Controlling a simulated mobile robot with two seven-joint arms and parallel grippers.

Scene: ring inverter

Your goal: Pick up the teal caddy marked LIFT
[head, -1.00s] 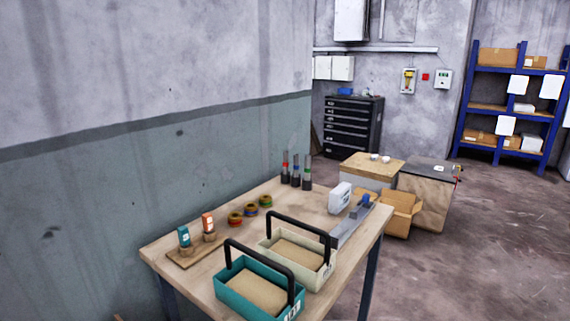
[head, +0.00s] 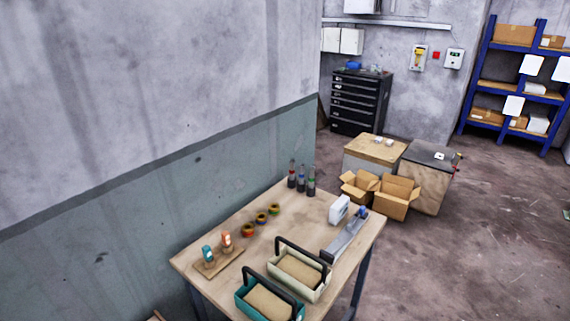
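The teal caddy (head: 243,308) stands at the near edge of the wooden table (head: 222,246), at the bottom of the head view. It is an open box with a black handle arching over it and a tan inside. Its lower front is cut off by the frame edge, so I cannot read its marking. A cream caddy (head: 321,290) of the same shape stands just behind it and to the right. Neither of my grippers is in view.
A wooden board with teal and orange items (head: 226,240), several coloured rings (head: 261,218), dark bottles (head: 301,182) and a grey metal fixture (head: 345,236) share the table. Open cardboard boxes (head: 393,201) stand beyond. The floor to the right is clear.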

